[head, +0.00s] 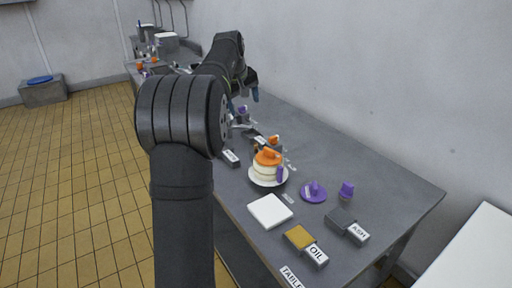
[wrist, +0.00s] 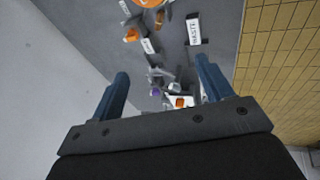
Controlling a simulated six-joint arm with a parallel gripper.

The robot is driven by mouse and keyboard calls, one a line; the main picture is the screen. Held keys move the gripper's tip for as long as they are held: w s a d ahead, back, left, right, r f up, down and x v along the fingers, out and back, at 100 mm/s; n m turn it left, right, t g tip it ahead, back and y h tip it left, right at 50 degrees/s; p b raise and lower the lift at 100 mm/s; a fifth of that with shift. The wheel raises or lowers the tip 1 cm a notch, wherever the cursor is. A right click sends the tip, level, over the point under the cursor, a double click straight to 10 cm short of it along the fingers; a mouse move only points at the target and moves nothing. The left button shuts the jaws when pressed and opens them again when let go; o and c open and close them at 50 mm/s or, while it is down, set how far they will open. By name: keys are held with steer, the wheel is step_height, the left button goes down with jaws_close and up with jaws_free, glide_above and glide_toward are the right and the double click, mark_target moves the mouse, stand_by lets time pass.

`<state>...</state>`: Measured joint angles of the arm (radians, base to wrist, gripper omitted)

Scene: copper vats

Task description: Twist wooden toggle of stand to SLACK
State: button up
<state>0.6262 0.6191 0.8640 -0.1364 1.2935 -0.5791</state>
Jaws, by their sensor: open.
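My gripper (head: 250,92) hangs over the far part of the grey table; in the wrist view its two blue fingers (wrist: 162,70) stand wide apart with nothing between them. A cluster of small grey and purple parts (wrist: 160,82) lies below and beyond the fingers. I cannot make out for sure which piece is the stand, nor its wooden toggle or a SLACK mark; the pieces are small and partly hidden by my arm in the head view.
The table (head: 335,150) carries a layered orange-topped stack (head: 267,163) on a plate, a white square (head: 270,211), a purple disc (head: 313,193), a dark block (head: 341,219) and an OIL-labelled block (head: 315,256). A WASTE label (wrist: 193,30) shows in the wrist view. A wall runs along the right.

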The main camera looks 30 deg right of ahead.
steer(key=d+f+m, duration=0.1)
steer(key=s+d+f+m, duration=0.1)
steer(key=f+m, duration=0.1)
steer(key=s+d+f+m+t+y, duration=0.1)
steer(key=shift+d+f+m, duration=0.3)
steer(key=shift+f+m, duration=0.05)
steer(key=shift+m, duration=0.05)
steer(key=c, duration=0.7)
glide_toward(256, 147)
steer(key=shift+m, duration=0.4)
steer(key=x, duration=0.8)
steer(key=shift+f, duration=0.3)
steer(key=shift+t, duration=0.3)
jaws_close()
